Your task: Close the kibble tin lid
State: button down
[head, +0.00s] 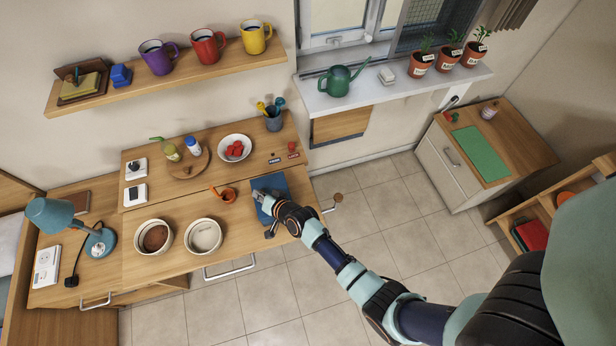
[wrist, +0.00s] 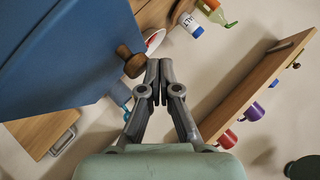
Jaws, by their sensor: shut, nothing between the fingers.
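The blue kibble tin (head: 272,184) is at the right end of the wooden worktop in the head view, partly covered by my gripper. In the wrist view a large blue panel (wrist: 65,50), seemingly its lid, fills the upper left, with a brown wooden knob (wrist: 131,61) at its edge. How far the lid is open is unclear. My gripper (wrist: 152,64) is shut and empty, its fingertips just right of the knob; I cannot tell whether they touch. In the head view my gripper (head: 264,197) is over the tin area.
A bowl of red items (head: 235,148) and a utensil pot (head: 273,121) are behind. Open floor (head: 390,220) lies right.

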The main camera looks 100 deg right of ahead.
dwell(0.4)
jog(key=a+r+p, duration=0.7)
jog(key=r, duration=0.3)
jog(key=shift+s+a+r, duration=0.35)
jog(key=w+a+r+n+t+y+p, duration=0.1)
jog(key=w+a+r+n+p, duration=0.15)
jog(key=w+a+r, duration=0.35)
jog(key=w+a+r+n+t+y+p, duration=0.1)
jog(key=w+a+r+n+y, duration=0.2)
jog(key=r, duration=0.5)
jog(key=w+a+r+n+t+p, duration=0.2)
jog(key=w+a+r+n, duration=0.2)
jog(key=w+r, duration=0.25)
jog(key=a+r+n+t+y+p, duration=0.1)
jog(key=a+r+n+y+p, duration=0.3)
jog(key=a+r+n, duration=0.6)
jog(key=a+r+y, duration=0.1)
jog(key=a+r, duration=0.9)
jog(key=a, duration=0.2)
jog(key=shift+a, duration=0.2)
